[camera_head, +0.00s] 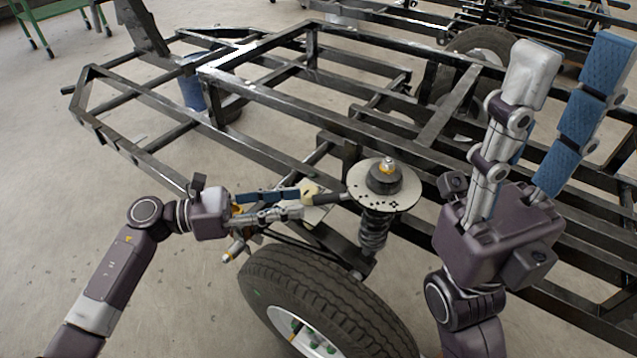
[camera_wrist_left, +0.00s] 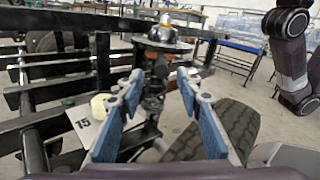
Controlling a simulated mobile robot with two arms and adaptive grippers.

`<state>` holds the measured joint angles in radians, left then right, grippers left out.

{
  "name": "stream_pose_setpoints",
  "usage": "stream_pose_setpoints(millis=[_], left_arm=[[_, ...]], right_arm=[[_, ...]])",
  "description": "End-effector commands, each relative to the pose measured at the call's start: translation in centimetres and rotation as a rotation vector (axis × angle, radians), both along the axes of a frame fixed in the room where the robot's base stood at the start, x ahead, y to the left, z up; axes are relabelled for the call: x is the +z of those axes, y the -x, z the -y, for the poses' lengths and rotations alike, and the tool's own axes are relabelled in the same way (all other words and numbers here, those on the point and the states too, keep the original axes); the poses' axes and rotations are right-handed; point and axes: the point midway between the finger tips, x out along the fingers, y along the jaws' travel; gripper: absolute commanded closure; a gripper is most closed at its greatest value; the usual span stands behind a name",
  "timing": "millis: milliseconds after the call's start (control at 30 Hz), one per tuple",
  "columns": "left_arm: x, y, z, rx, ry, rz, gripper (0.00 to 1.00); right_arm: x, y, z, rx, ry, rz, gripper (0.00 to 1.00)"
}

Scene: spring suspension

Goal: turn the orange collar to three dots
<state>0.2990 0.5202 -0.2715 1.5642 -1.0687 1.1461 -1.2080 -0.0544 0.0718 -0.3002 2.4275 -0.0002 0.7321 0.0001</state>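The suspension strut stands upright beside the wheel, with a pale round plate (camera_head: 400,194) and black dome on top. Any dots are too small to read. My left gripper (camera_head: 303,202) is left of the strut and below the plate, apart from the collar. Its fingers (camera_wrist_left: 162,80) are spread, with nothing between them. My right gripper (camera_head: 574,72) points up at the right, open and empty, away from the strut.
A beige knob (camera_head: 309,191) is close to my left fingertips; in the left wrist view it is by a plate marked 15 (camera_wrist_left: 84,122). The tyre (camera_head: 325,300) lies below my left gripper. Black frame bars (camera_head: 290,100) surround the strut.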

Motion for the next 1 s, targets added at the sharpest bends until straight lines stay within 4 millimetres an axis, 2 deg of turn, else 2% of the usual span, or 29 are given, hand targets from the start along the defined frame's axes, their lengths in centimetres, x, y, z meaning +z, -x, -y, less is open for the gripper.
stream_pose_setpoints(millis=[267,500,867,1000], left_arm=[[-0.2,-0.8,3.9,-0.001,0.003,0.003,0.67],[-0.1,-1.3,6.9,-0.001,0.002,0.001,0.67],[0.1,-1.5,7.5,0.0,0.002,-0.001,0.67],[0.1,-1.5,7.5,0.0,0.002,-0.001,0.82]], right_arm=[[-0.3,-0.1,-0.2,-0.001,0.007,0.012,0.6],[0.6,0.4,-0.2,-0.002,0.008,0.05,0.6],[1.1,0.8,-0.1,-0.002,0.004,0.065,0.6],[1.0,0.7,-0.2,-0.003,0.004,0.062,0.6]])
